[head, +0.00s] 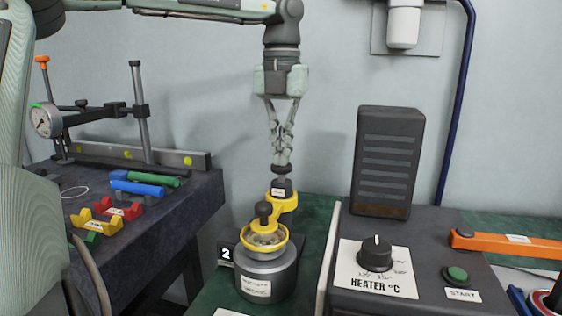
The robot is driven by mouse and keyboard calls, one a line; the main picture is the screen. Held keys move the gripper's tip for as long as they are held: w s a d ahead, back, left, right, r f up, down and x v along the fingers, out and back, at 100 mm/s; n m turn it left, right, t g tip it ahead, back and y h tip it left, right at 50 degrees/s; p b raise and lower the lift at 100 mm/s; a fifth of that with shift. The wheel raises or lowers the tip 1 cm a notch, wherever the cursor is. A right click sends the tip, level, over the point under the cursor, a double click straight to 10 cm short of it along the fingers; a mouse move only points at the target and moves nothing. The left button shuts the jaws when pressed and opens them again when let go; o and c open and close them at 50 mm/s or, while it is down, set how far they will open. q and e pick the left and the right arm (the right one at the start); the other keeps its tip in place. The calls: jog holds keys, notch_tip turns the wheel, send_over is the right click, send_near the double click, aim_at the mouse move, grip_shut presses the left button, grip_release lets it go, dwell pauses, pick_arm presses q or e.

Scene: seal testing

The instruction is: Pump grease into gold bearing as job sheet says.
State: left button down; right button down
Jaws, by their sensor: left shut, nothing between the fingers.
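A gold ring-shaped part (246,246), which looks like the gold bearing, sits on top of a grey labelled cylinder (258,281) beside a "2" marker. A black knob (264,211) stands up over the ring's middle. Behind it is a yellow fitting (288,203) with a black labelled top (281,187), which looks like the grease pump. My left gripper (281,163) points straight down, shut and empty, its tips right above or touching that black top; I cannot tell which. My right gripper is not in view.
A heater box (400,290) with a dial (376,253) and green start button (457,275) stands close at right. A dark upright unit (388,155) rises behind it. At left, a dark stone table (165,215) holds a dial gauge (46,120) and coloured tools.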

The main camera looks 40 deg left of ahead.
pick_arm(q)
jog(key=shift+f, duration=0.6)
jog(key=shift+r, duration=0.1)
jog(key=shift+r+p, duration=0.8)
jog(key=shift+r, duration=1.2)
jog(key=shift+f, duration=0.2)
